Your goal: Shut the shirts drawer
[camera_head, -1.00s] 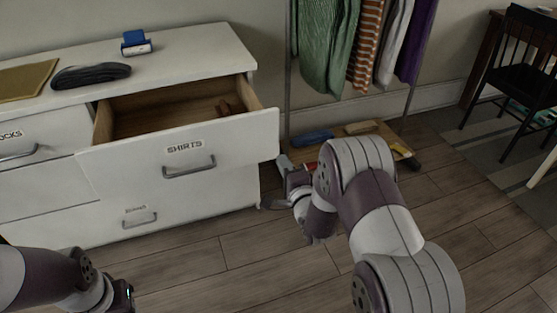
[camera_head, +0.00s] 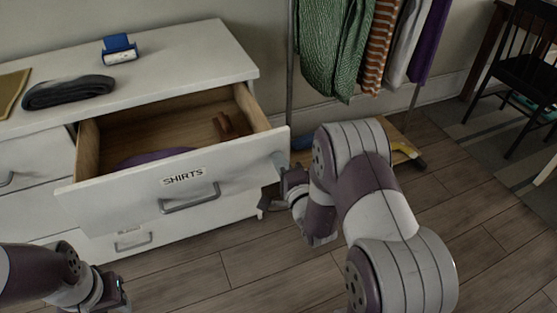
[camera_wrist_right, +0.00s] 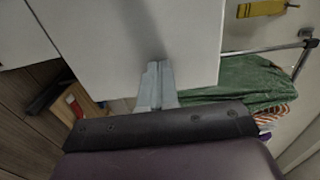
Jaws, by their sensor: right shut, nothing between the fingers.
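The shirts drawer (camera_head: 190,177) is pulled out of the white dresser (camera_head: 185,58), with its labelled front and handle (camera_head: 190,198) facing me. Inside it lie a purple folded item (camera_head: 155,157) and a brown object (camera_head: 226,126). My right gripper (camera_head: 272,198) is low beside the right end of the drawer front. In the right wrist view its fingers (camera_wrist_right: 158,72) are shut and empty, pointing at a white panel (camera_wrist_right: 120,30); I cannot tell whether they touch it. My left gripper (camera_head: 120,292) is at the lower left, away from the drawer, its fingers unclear.
A blue-and-white item (camera_head: 119,49) and a dark folded garment (camera_head: 68,92) lie on the dresser top. Hanging clothes (camera_head: 338,45) are on a rack at the right, above a low wooden shelf (camera_head: 392,135). A black chair (camera_head: 525,60) stands far right. The wooden floor in front is clear.

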